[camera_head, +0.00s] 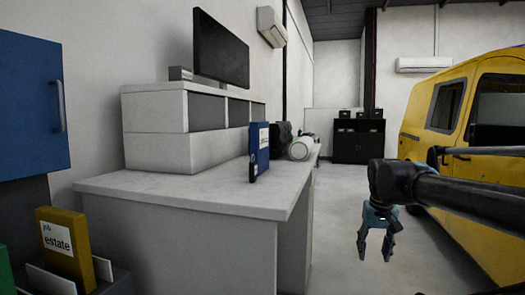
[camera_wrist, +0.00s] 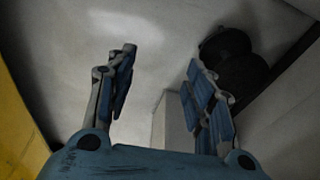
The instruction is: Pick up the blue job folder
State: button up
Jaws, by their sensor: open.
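The blue job folder (camera_head: 260,150) stands upright on the white desk (camera_head: 180,189), near its right edge, with a white label on its face. It leans on or stands close to the white shelf unit; I cannot tell if they touch. My gripper (camera_head: 376,258) hangs open and empty over the floor, to the right of the desk and well apart from the folder. In the wrist view my gripper (camera_wrist: 160,85) shows its two blue-padded fingers spread, with nothing between them. I cannot make out the folder in the wrist view.
A white shelf unit (camera_head: 160,144) with a monitor (camera_head: 220,48) stands on the desk. A white roll (camera_head: 301,148) and a dark object (camera_head: 280,138) lie behind the folder. A yellow folder (camera_head: 67,248) stands at lower left. A yellow van (camera_head: 435,120) stands at right.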

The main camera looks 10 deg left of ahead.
jog(key=w+a+r, duration=0.3)
jog(key=w+r, duration=0.2)
jog(key=r, duration=0.4)
jog(key=w+a+r, duration=0.4)
jog(key=r, duration=0.4)
notch_tip(320, 180, up, 32)
jog(key=m, duration=0.1)
send_over(261, 135)
jog(key=w, duration=0.2)
jog(key=shift+g, duration=0.3)
jog(key=f, duration=0.5)
jog(key=w+f, duration=0.1)
jog(key=f, duration=0.5)
jog(key=w+a+f, duration=0.1)
jog(key=f, duration=0.5)
jog(key=shift+w+f, duration=0.2)
jog(key=shift+w, duration=0.05)
grip_shut()
